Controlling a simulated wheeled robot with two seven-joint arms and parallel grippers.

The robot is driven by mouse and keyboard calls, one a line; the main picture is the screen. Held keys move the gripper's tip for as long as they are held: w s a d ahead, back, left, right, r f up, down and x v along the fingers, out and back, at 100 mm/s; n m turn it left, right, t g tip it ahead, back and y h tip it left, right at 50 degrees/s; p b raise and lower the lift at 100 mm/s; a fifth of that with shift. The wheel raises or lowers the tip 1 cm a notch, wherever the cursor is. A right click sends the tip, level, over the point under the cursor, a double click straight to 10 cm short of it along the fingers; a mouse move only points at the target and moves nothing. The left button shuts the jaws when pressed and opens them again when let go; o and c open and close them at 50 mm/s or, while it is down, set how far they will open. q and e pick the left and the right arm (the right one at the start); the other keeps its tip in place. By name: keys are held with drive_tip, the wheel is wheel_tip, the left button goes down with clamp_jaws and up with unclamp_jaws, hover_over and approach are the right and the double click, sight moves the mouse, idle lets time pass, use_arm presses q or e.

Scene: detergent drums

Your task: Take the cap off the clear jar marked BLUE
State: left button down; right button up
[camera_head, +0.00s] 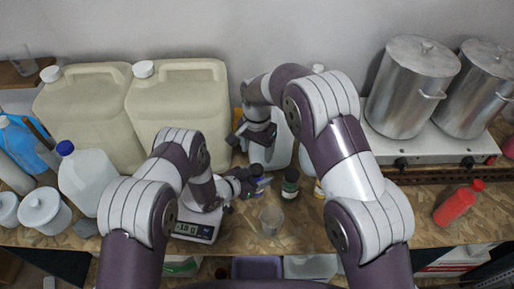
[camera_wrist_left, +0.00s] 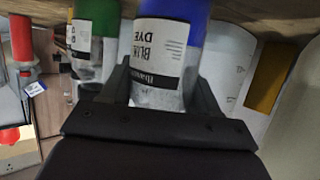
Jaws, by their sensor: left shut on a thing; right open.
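The clear jar marked BLUE (camera_head: 263,183) stands on the wooden bench, partly hidden by my left gripper. In the left wrist view, the jar (camera_wrist_left: 170,40) appears upside down, with blue contents and a white BLUE DYE label. My left gripper (camera_wrist_left: 160,95) is shut on its sides, one finger on each side. It also shows in the head view (camera_head: 245,184). The cap is not clear in either view. My right gripper (camera_head: 256,137) is open and empty, above and behind the jar, pointing down and apart from it.
A dark green jar (camera_head: 290,184) and a yellow one (camera_head: 319,189) stand just right. A small clear cup (camera_head: 271,218) is in front, and a scale (camera_head: 196,225) is to the left. Large drums (camera_head: 180,105) stand behind left, steel pots (camera_head: 412,85) at right.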

sight(257, 168)
drive_tip(key=shift+f+m, duration=0.15)
drive_tip(key=shift+m, duration=1.05)
wheel_tip(257, 168, down, 8)
drive_tip(key=shift+r, duration=0.1)
drive_tip(key=c, duration=1.1)
drive_tip(key=n, duration=0.3)
drive_tip(key=o, duration=1.2)
drive_tip(key=shift+c, duration=0.2)
drive_tip(key=shift+r, duration=0.15)
